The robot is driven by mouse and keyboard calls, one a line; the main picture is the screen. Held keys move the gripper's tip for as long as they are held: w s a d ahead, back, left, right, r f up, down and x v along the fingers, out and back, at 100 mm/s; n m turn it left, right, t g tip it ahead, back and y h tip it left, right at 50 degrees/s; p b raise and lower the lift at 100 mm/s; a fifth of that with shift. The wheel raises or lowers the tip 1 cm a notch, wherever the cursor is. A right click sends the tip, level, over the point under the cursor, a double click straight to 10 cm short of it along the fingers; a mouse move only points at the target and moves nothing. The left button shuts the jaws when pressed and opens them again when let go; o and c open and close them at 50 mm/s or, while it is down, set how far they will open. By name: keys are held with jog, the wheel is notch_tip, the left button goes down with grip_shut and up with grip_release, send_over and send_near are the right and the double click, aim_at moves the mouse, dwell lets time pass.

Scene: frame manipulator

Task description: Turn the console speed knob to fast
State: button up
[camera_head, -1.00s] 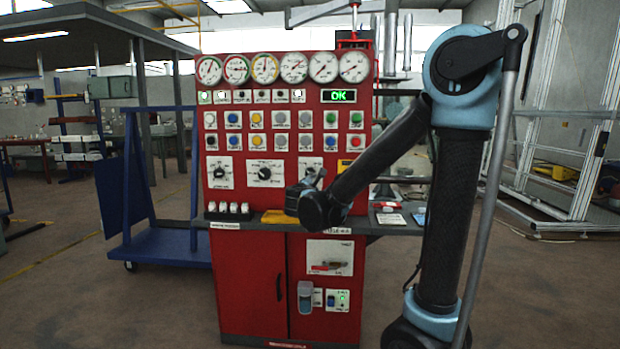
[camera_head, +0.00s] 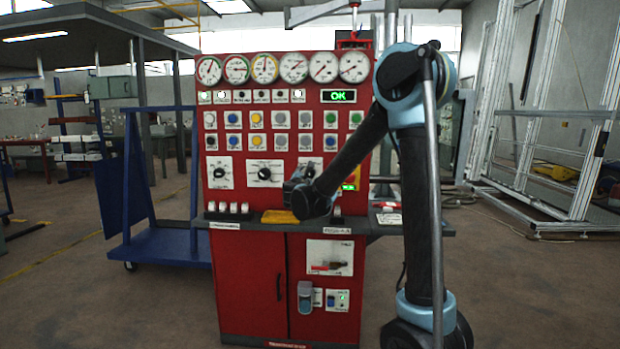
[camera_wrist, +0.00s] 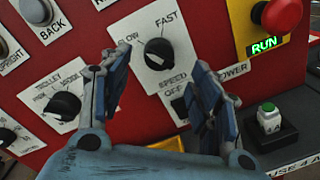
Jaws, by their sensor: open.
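The speed knob (camera_wrist: 158,52) is a round black knob on a white plate, with SLOW at its left and FAST at its upper right in the wrist view. Its pointer direction is hard to read. My gripper (camera_wrist: 152,68) is open, with one finger at each side of the knob's plate, and nothing is between the fingers. I cannot tell how far the fingertips are from the panel. In the head view my gripper (camera_head: 301,184) is in front of the red console (camera_head: 240,270) and hides most of the speed plate.
The trolley mode knob (camera_wrist: 65,105) is close to the left finger. The power knob (camera_wrist: 181,106) is partly hidden by the right finger. A narrow ledge (camera_head: 395,230) juts out below.

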jog(key=w, duration=0.6)
jog(key=shift+w+d, duration=0.25)
jog(key=shift+d, duration=0.05)
jog(key=shift+c, duration=0.2)
jog(key=c, duration=1)
